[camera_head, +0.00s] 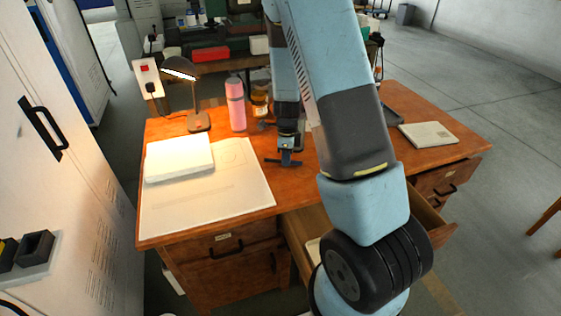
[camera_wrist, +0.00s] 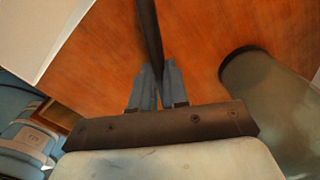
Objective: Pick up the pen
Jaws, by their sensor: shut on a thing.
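The pen (camera_wrist: 150,30) is a thin, dark stick in the wrist view, running from the top edge down to my fingertips. My gripper (camera_wrist: 157,72) is shut on its lower end, with the two blue-grey fingers close together. Orange-brown desk wood lies behind it. In the head view my gripper (camera_head: 284,160) points down over the middle of the desk (camera_head: 225,225), right of the paper sheet. I cannot make out the pen clearly there, nor tell whether it touches the desk.
A greenish-grey round vessel (camera_wrist: 275,105) is close on the right in the wrist view. A pink bottle (camera_head: 236,105), lamp (camera_head: 198,120), white book (camera_head: 180,158) and paper sheet (camera_head: 215,195) are to the left. A notebook (camera_head: 428,134) lies right. A front drawer (camera_head: 302,232) stands open.

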